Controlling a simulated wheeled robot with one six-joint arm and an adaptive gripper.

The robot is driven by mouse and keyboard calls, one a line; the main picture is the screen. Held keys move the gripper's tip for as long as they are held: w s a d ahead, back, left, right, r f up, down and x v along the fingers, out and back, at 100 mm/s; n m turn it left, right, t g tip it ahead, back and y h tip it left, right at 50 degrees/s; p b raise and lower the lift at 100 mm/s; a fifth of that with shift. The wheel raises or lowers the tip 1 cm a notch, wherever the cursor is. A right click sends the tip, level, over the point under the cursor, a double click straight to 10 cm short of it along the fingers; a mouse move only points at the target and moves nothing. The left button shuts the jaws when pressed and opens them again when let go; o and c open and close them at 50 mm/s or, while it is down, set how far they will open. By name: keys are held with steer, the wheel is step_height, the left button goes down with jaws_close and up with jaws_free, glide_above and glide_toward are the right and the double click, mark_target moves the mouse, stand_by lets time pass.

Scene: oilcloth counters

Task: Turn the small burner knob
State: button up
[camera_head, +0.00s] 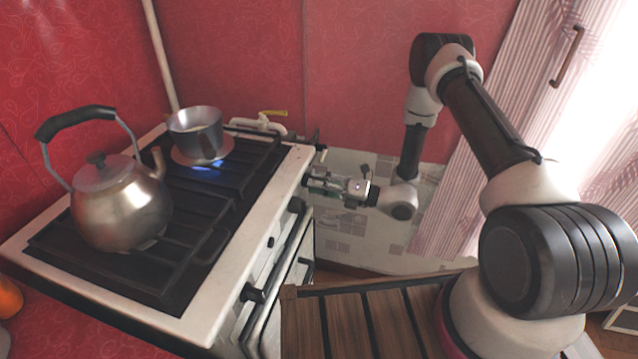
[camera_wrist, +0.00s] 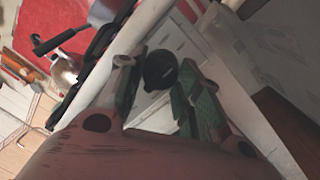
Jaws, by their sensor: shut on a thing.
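The stove (camera_head: 285,185) has a white top, and dark knobs run along its front. My gripper (camera_head: 312,182) is at the far end of the stove front in the head view. In the wrist view a round black knob (camera_wrist: 160,68) sits between the green finger pads of my gripper (camera_wrist: 158,85), which is shut on it. In the head view this knob is hidden by the gripper. Other dark knobs, such as the near one (camera_head: 252,293), stand free. A blue flame (camera_head: 208,165) burns under the small pot (camera_head: 196,130).
A steel kettle (camera_head: 120,205) stands on the near grate. A yellow-handled gas valve (camera_head: 272,113) is behind the stove. A wooden slatted surface (camera_head: 345,320) lies right of the stove front. A striped curtain (camera_head: 500,110) hangs at the right.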

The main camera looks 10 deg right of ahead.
steer(key=o, duration=1)
steer(key=shift+o, duration=0.2)
steer(key=shift+d, duration=0.1)
steer(key=v, duration=1.2)
